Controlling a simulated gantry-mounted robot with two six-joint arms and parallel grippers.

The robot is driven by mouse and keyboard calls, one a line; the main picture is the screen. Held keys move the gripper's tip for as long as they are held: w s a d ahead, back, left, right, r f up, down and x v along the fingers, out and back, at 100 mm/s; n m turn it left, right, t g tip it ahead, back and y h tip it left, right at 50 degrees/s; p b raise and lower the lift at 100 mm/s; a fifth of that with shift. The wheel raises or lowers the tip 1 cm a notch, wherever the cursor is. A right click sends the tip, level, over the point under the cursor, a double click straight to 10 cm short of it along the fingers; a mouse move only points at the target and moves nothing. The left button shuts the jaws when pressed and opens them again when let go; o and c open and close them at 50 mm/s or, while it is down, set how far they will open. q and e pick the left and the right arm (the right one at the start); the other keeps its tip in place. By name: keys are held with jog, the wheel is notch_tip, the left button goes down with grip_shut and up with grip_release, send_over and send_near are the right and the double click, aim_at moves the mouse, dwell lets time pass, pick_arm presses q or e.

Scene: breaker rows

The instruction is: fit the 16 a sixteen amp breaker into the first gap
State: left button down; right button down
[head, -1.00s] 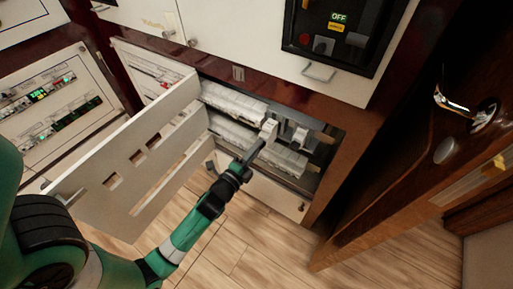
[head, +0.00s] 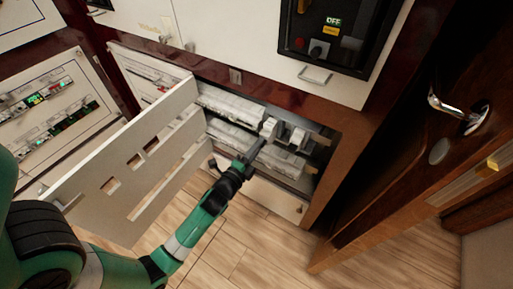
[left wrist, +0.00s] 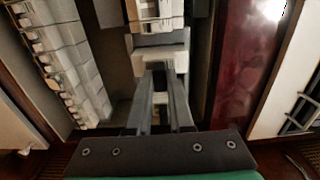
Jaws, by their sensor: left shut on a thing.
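My left gripper (head: 258,146) reaches into the open cabinet bay and is shut on a white breaker (head: 268,128). In the left wrist view the two fingers (left wrist: 160,78) close on the pale breaker (left wrist: 162,58), with another white breaker block (left wrist: 157,12) just beyond it. The upper breaker row (head: 232,104) ends left of the held breaker. Loose-standing white breakers (head: 298,136) sit to its right on the same line. The held breaker is at the gap between them; I cannot tell whether it touches the rail. The rating marks are too small to read. My right gripper is not in view.
A lower breaker row (head: 237,138) runs beneath. An opened slotted cover panel (head: 130,165) stands left of my arm. A wooden door (head: 430,160) stands open at right, above clear floor (head: 250,250).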

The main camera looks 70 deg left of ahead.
pick_arm(q)
jog(key=shift+x, duration=1.7)
jog(key=c, duration=0.7)
grip_release()
jog(key=v, duration=1.1)
jog(key=shift+s+d+r+b, duration=0.1)
jog(key=shift+s+d+b, duration=0.05)
jog(key=shift+s+b, duration=0.2)
jog(key=shift+w, duration=0.1)
